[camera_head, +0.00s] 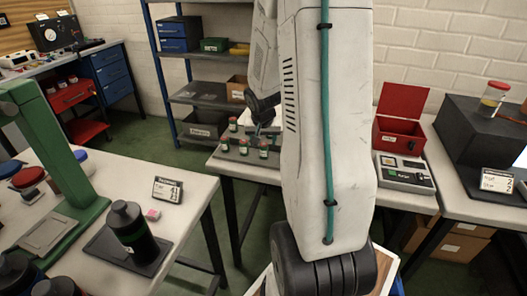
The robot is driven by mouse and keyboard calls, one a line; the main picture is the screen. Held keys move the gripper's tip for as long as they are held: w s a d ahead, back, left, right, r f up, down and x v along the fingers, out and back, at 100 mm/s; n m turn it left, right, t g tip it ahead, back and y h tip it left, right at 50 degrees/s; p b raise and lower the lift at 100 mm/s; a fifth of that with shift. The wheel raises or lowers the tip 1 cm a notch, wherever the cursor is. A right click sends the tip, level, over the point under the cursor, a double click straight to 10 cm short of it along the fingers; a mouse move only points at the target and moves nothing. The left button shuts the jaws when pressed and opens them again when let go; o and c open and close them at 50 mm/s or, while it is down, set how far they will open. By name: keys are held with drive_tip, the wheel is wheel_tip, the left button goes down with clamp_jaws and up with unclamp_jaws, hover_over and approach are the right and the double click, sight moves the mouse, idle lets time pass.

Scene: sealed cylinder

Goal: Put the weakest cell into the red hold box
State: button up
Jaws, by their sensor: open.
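My gripper (262,122) is open above the right part of the tray, small and partly hidden by my arm. The red hold box (398,138) stands with its lid raised on the table at right; its inside is mostly hidden.
A grey tester (404,173) sits in front of the red box. A green press (55,160) and a black bottle (133,229) are on the left table. Blue shelving (166,75) stands behind.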

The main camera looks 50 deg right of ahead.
sight(264, 145)
drive_tip(key=x, duration=0.4)
drive_tip(key=shift+s+f, duration=0.25)
drive_tip(key=shift+x, duration=0.85)
drive_tip(key=shift+r, duration=0.1)
drive_tip(key=c, duration=1.2)
drive_tip(key=shift+w+r, duration=0.1)
